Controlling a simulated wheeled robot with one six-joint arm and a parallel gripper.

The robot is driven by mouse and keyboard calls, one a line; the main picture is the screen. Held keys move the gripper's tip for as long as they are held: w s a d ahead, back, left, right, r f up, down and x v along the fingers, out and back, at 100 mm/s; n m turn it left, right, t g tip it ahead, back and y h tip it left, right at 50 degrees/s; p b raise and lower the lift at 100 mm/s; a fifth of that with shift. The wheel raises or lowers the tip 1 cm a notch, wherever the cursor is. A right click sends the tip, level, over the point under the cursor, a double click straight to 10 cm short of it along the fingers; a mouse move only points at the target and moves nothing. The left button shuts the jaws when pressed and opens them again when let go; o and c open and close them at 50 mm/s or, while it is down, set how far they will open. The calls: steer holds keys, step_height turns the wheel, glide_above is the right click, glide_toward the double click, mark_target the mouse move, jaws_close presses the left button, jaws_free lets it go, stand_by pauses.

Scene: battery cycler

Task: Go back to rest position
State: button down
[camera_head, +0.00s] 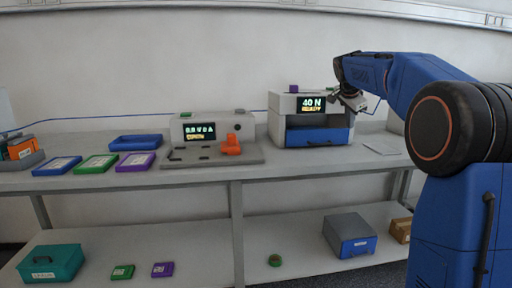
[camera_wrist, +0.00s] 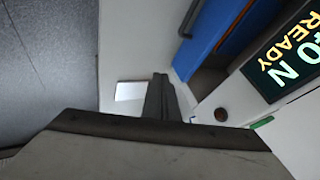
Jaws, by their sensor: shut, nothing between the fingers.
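My gripper (camera_head: 354,101) hangs from my blue arm at the right end of the white machine with the "40 N READY" display (camera_head: 311,104), near its front top corner. In the wrist view my gripper (camera_wrist: 161,78) shows its dark fingers closed together with nothing between them. The machine's display also shows in the wrist view (camera_wrist: 290,52), at the right. The machine's blue drawer front (camera_head: 318,136) sits at its lower part, and a blue panel with a grey handle shows in the wrist view (camera_wrist: 212,32). I cannot tell whether the fingers touch the machine.
Left of the machine stands a white device with a display (camera_head: 211,127) and an orange part (camera_head: 231,146) on its grey base. Blue, green and purple trays (camera_head: 97,164) lie farther left. A white sheet (camera_head: 381,147) lies on the bench right of the machine. Boxes stand on the lower shelf (camera_head: 205,245).

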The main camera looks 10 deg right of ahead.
steer(key=s+a+f+n+y, duration=0.1)
steer(key=s+a+f+n, duration=0.2)
steer(key=s, duration=0.6)
steer(key=s+a+f+n, duration=0.2)
steer(key=s+a, duration=0.3)
steer(key=s, duration=0.3)
steer(key=s+a+f+n+y, duration=0.1)
steer(key=s+a+f+n, duration=0.2)
steer(key=s, duration=0.6)
steer(key=s+a+f+n+y, duration=0.1)
steer(key=s+a+f+n, duration=0.3)
steer(key=s+f, duration=0.5)
steer(key=s+a+f+n+g+y, duration=0.1)
steer(key=s+a+f+n, duration=0.2)
steer(key=s+f, duration=0.6)
steer(key=s+n, duration=0.1)
steer(key=s, duration=0.6)
steer(key=shift+s+a+f, duration=0.25)
steer(key=shift+a+f, duration=0.1)
steer(key=shift+f, duration=0.05)
